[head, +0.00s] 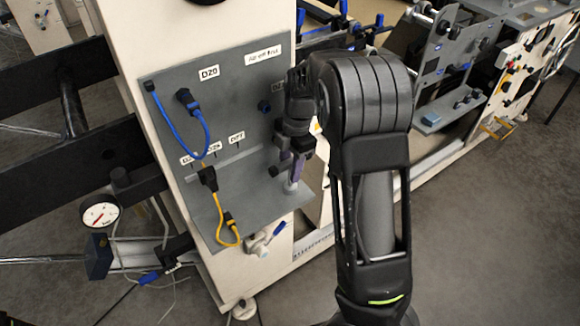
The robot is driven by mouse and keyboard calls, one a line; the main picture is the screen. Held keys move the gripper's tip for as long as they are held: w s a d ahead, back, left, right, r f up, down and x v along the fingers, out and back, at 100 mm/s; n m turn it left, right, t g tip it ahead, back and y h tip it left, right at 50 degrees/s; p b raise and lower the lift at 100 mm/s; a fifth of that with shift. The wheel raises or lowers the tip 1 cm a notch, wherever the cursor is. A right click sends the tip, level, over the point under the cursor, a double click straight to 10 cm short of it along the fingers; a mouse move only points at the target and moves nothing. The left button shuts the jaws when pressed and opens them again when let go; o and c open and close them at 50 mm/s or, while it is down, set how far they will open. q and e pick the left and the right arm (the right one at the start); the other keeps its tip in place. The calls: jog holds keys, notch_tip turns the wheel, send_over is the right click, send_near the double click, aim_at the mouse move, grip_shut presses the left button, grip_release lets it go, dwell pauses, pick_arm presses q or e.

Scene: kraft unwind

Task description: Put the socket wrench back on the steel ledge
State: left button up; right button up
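My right gripper (288,170) points down in front of the lower right part of a grey steel panel, over the grey ledge (262,208) at its foot. A small silver, upright piece (290,187) shows just below the fingers, close to the ledge. It may be the end of the socket wrench, but I cannot tell. Whether the fingers grip it is too small and dark to see. My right arm hides part of the panel's right side. My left gripper is not in view.
The panel (225,95) carries a blue cable (181,131) and a yellow cable (219,208) with dark plugs. A blue-handled valve (270,238) sits below the ledge. A round gauge (100,213) is at the left. Grey floor is open at the right.

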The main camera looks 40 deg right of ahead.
jog(key=shift+o, duration=0.2)
jog(key=shift+r, duration=0.1)
jog(key=r, duration=0.4)
jog(key=d+r+b, duration=0.1)
jog(key=r, duration=0.6)
jog(key=shift+d+r, duration=0.25)
jog(key=shift+r, duration=0.15)
